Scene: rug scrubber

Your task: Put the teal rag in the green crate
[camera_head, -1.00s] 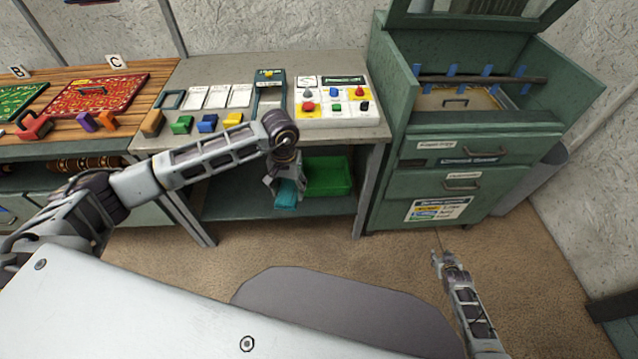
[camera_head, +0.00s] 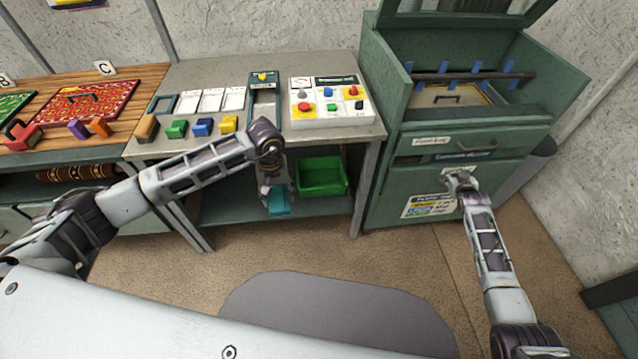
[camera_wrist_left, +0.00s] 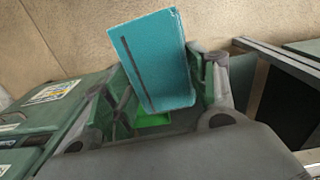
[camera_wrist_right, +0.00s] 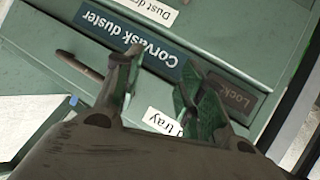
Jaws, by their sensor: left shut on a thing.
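The teal rag (camera_head: 278,201) is held by my left gripper (camera_head: 276,188), in front of the lower shelf of the workbench. In the left wrist view the rag (camera_wrist_left: 152,62) is a flat teal block between the fingers (camera_wrist_left: 165,95). The green crate (camera_head: 322,192) stands on the lower shelf, just right of the rag and apart from it in the head view. A bright green patch, likely the crate (camera_wrist_left: 152,120), shows behind the rag in the left wrist view. My right gripper (camera_wrist_right: 158,88) is open and empty, its fingers apart before the green cabinet front.
The green cabinet (camera_head: 400,185) has labelled drawers; my right gripper covers part of the lower one. A drawer handle (camera_wrist_right: 80,66) shows in the right wrist view. The bench top (camera_head: 240,80) above the shelf holds coloured blocks and a button panel (camera_head: 330,101).

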